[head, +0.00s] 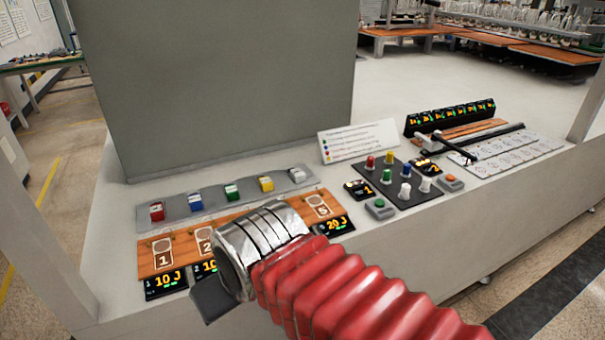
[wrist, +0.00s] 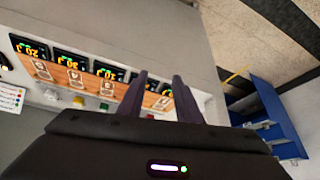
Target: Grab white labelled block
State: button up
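The white labelled block (head: 301,174) stands at the right end of a grey strip (head: 180,212) in the head view. In the wrist view the white block (wrist: 51,95) is at the left, well to the side of the fingers. My gripper (wrist: 159,76) shows two dark fingers apart, with nothing seen held between them. In the head view my red-sleeved arm reaches over the front of the console, and the fingers are mostly hidden behind the metal cuff. A dark part of my gripper (head: 213,298) shows below the cuff.
Red (head: 157,212), blue (head: 195,203), green (head: 232,192) and yellow (head: 266,185) blocks share the strip. A wooden numbered board (head: 160,262) with displays lies in front. A white sign (head: 358,140) and a knob panel (head: 400,180) stand to the right. A large grey panel (head: 220,80) rises behind.

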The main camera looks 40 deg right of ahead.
jog(key=o, duration=0.3)
jog(key=shift+w+d, duration=0.2)
jog(key=shift+w, duration=0.05)
jog(key=shift+o, duration=1.2)
jog(key=w+d+r+m+t+h, duration=0.1)
jog(key=w+d+m+t+h, duration=0.1)
jog(key=w+d, duration=0.9)
jog(key=shift+w+d+r+h, duration=0.3)
jog(key=shift+d+h, duration=0.4)
jog(key=shift+d, duration=0.45)
jog(key=w+d+f+t+h, duration=0.1)
jog(key=w+d, duration=0.3)
jog(key=d, duration=0.3)
jog(key=w+d+f+m+t, duration=0.1)
jog(key=w+d, duration=0.2)
jog(key=d, duration=0.3)
jog(key=w+d+f+t+h, duration=0.1)
jog(key=w+d, duration=0.3)
jog(key=d, duration=0.3)
jog(key=d+f, duration=0.1)
jog(key=d, duration=0.1)
jog(key=d+f+t+y, duration=0.1)
jog(key=d+f, duration=0.1)
jog(key=d+f+t, duration=0.1)
jog(key=d+f, duration=0.1)
jog(key=shift+d+f, duration=0.15)
jog(key=shift+d, duration=0.2)
jog(key=shift+d+f+y, duration=0.2)
jog(key=shift+f+y, duration=0.05)
jog(key=shift+y, duration=0.05)
